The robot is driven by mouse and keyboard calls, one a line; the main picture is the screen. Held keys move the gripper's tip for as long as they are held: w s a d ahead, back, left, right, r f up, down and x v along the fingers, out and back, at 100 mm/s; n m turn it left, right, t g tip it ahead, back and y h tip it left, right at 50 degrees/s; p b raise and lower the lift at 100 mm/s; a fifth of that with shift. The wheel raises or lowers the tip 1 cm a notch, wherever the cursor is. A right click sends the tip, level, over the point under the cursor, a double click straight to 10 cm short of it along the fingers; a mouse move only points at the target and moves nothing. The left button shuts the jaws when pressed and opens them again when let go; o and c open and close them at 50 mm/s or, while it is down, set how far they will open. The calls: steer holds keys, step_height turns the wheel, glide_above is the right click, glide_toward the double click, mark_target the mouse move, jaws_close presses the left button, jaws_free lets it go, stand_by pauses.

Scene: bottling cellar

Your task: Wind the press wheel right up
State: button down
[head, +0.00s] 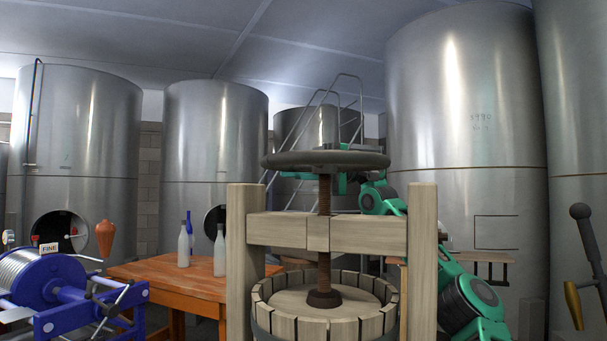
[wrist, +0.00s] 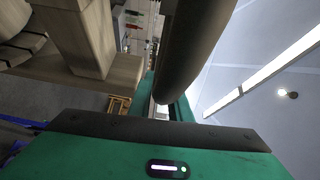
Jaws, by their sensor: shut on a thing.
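The press wheel (head: 300,160) is a dark grey ring lying level on top of a rusty threaded screw (head: 324,195). The screw passes down through the wooden crossbeam (head: 278,230) to a round pressing plate (head: 290,300) inside the slatted basket (head: 345,328). My gripper (head: 345,147) is at the far side of the wheel's rim in the head view, partly hidden by it. In the wrist view the wheel rim (wrist: 195,50) runs between the jaws of my gripper (wrist: 168,108), which is shut on it.
Wooden posts (head: 422,260) flank the screw, with my green arm behind the right one. An orange table (head: 150,275) with bottles (head: 184,245) stands left, beside a blue winch (head: 75,290). Large steel tanks (head: 465,110) line the back. A lever handle (head: 588,235) is at far right.

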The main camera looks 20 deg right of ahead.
steer(key=shift+a+f, duration=0.1)
steer(key=shift+f, duration=0.2)
steer(key=c, duration=1.6)
jaws_free()
steer(key=shift+c, duration=0.2)
steer(key=shift+r, duration=0.1)
